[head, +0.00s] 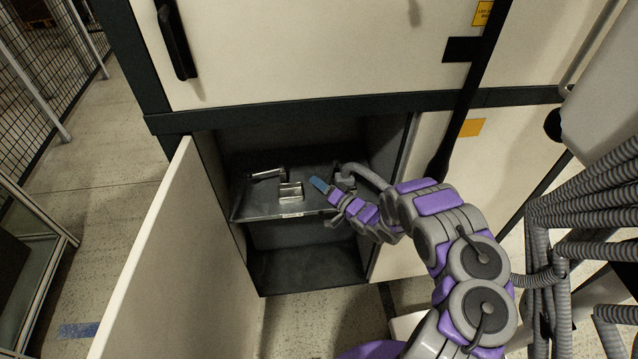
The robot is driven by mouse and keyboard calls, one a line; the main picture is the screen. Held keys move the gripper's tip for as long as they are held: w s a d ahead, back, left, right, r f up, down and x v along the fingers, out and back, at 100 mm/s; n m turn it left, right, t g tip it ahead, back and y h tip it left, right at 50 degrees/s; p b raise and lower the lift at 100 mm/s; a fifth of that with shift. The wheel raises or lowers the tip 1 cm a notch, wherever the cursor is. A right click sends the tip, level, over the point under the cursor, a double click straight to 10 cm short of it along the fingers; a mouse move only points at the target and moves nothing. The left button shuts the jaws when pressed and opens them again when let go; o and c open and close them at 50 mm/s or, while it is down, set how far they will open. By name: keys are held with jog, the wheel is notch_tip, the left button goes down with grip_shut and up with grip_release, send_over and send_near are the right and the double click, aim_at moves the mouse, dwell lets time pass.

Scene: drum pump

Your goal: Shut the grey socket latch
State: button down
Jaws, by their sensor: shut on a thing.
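Inside the open cabinet, a dark grey shelf (262,208) carries several small metal fittings. A bright, open-topped metal box (291,192) sits near its middle. A grey socket fitting (345,181) with a thick grey hose stands at the right of the shelf. I cannot make out which part is its latch or how the latch stands. My purple and grey arm reaches in from the right. My gripper (333,196) is low over the right part of the shelf, just in front of the socket fitting. It is shut on a small blue piece (319,184), which points toward the metal box.
A dark bar-like fitting (267,174) lies at the shelf's left. The cabinet door (165,255) stands open at the left. The right wall and a pale panel (405,245) border the opening. The compartment floor (305,268) below the shelf is clear.

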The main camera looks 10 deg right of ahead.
jog(key=shift+s+d, duration=0.35)
jog(key=shift+d, duration=0.35)
jog(key=shift+s+d, duration=0.3)
jog(key=shift+d, duration=0.4)
jog(key=shift+s+d, duration=0.35)
jog(key=shift+d, duration=0.35)
jog(key=c, duration=0.9)
grip_release()
jog(key=shift+s, duration=0.1)
jog(key=v, duration=1.7)
jog(key=shift+d, duration=0.15)
jog(key=shift+s, duration=0.1)
